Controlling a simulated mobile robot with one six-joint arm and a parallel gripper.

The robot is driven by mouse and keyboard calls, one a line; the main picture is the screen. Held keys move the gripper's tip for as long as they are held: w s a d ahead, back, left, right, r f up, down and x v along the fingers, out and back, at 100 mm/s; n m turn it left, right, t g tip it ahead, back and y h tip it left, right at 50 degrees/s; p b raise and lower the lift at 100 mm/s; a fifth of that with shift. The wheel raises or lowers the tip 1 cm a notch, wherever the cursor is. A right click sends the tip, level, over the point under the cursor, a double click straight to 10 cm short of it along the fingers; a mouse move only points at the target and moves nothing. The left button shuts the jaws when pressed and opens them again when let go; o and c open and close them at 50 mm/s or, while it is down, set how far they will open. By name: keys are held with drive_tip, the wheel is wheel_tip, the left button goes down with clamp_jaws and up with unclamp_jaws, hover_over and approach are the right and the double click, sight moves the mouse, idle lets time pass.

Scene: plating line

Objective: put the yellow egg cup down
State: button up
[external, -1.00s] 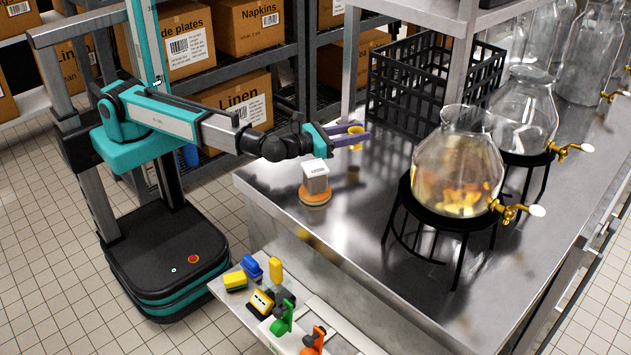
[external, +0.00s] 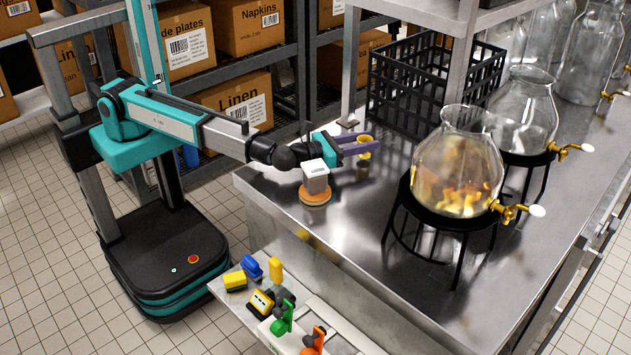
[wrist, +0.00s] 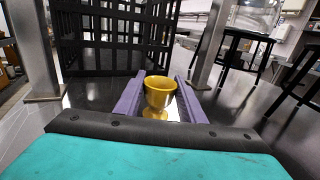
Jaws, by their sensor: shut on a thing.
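The yellow egg cup (external: 364,151) is upright between the purple fingers of my gripper (external: 358,146), above the steel counter (external: 330,240). In the wrist view the egg cup (wrist: 160,94) stands between the two fingers (wrist: 160,98), its bowl opening upward and its foot visible. My gripper is shut on it.
Glass dispensers (external: 457,165) on black stands are to the right. A steel post (wrist: 35,50) rises nearby. The counter's front middle is clear.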

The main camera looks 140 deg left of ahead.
drive_tip(key=shift+f, duration=0.7)
drive_tip(key=shift+f, duration=0.15)
drive_tip(key=o, duration=1)
drive_tip(key=shift+o, duration=0.2)
drive_tip(key=shift+r, duration=0.2)
drive_tip(key=b+v, duration=0.1)
drive_tip(key=v, duration=1.1)
